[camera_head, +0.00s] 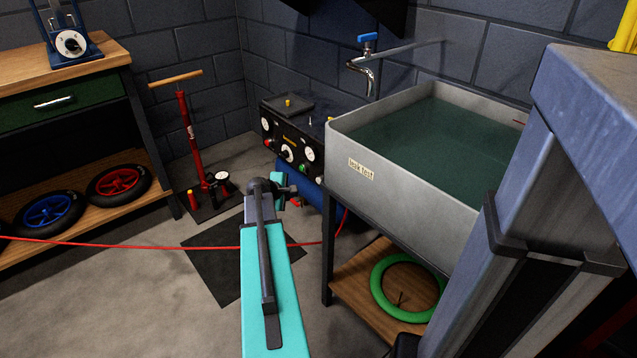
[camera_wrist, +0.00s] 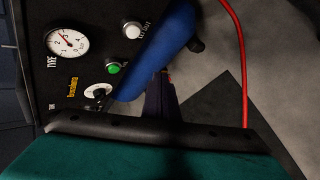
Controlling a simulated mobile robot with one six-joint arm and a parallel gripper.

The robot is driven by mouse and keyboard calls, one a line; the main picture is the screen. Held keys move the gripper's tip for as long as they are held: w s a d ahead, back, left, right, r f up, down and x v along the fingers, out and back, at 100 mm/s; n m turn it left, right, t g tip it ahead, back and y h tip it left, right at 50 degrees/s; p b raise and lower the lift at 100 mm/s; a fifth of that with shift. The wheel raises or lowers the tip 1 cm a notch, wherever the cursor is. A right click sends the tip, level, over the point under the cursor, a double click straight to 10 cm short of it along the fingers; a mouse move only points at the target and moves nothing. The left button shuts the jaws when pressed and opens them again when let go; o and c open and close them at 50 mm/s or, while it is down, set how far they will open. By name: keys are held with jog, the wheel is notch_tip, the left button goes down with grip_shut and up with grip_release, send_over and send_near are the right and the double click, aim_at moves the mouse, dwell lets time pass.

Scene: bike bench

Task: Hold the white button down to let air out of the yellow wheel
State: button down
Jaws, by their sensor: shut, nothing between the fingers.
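The white button (camera_wrist: 131,30) sits on the dark control panel in the wrist view, with a label beside it. A green button (camera_wrist: 113,68) and a white dial knob (camera_wrist: 98,92) are near it, and a gauge marked TYRE (camera_wrist: 67,42) is to the left. In the head view the panel (camera_head: 275,137) stands beside the sink, with the white button (camera_head: 318,180) at its lower right. My gripper (camera_head: 290,190) is shut and empty, in front of the panel's lower part; its contact with anything cannot be told. No yellow wheel is identifiable in either view.
A grey water sink (camera_head: 345,152) stands right of the panel. A blue cylinder (camera_wrist: 165,45) lies below the panel. A red hose (camera_head: 130,244) crosses the floor. A red floor pump (camera_head: 190,140) and a bench with blue (camera_head: 48,213) and red (camera_head: 117,183) wheels are left.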

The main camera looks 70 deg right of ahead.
aim_at(318, 181)
jog(key=s+d+p, duration=0.1)
jog(key=s+d, duration=0.3)
jog(key=d, duration=0.3)
jog(key=shift+s+p, duration=0.3)
